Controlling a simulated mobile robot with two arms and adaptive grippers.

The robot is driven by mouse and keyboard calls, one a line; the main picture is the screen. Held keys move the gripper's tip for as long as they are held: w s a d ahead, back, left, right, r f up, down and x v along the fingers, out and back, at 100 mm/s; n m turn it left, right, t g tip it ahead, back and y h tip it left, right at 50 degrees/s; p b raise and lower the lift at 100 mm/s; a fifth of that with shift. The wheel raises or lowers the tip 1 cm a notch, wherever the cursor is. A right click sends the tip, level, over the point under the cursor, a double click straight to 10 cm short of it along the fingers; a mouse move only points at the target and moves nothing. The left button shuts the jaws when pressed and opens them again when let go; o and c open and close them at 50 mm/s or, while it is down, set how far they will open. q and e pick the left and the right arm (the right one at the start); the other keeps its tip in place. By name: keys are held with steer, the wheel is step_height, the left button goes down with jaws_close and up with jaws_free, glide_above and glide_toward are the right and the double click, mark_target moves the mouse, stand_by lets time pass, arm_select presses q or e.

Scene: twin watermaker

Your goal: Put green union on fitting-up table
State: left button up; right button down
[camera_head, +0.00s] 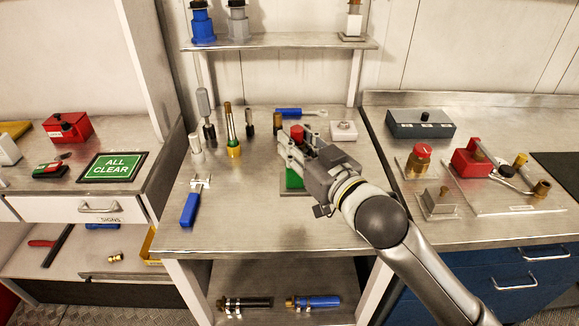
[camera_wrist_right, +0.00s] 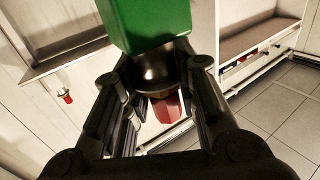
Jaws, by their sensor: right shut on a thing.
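The green union (camera_head: 293,179) shows as a green block just below my right gripper (camera_head: 291,148), over the middle bench. In the right wrist view the green block (camera_wrist_right: 155,20) is at the top, with a dark round neck and a red end (camera_wrist_right: 166,107) beyond it. My right gripper (camera_wrist_right: 157,82) is shut on the neck. A red top (camera_head: 297,132) shows above the fingers in the head view. A grey plate (camera_head: 286,193) lies under the green block; whether they touch is unclear. Which bench is the fitting-up table is not marked. My left gripper is out of view.
Several upright tools and fittings, including a yellow-based one (camera_head: 233,150), stand left of the gripper. A blue-handled tool (camera_head: 190,208) lies at front left. A white block (camera_head: 343,131) and a blue-handled wrench (camera_head: 289,111) are behind. The bench front (camera_head: 250,232) is clear.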

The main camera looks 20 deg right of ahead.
steer(key=w+f, duration=0.5)
steer(key=f, duration=0.3)
steer(key=shift+f, duration=0.35)
steer(key=shift+f, duration=0.1)
steer(key=c, duration=1.1)
jaws_free()
steer(key=shift+s+f, duration=0.1)
steer(key=shift+c, duration=0.2)
steer(key=b+v, duration=0.2)
steer(key=v, duration=1)
steer(key=shift+d, duration=0.1)
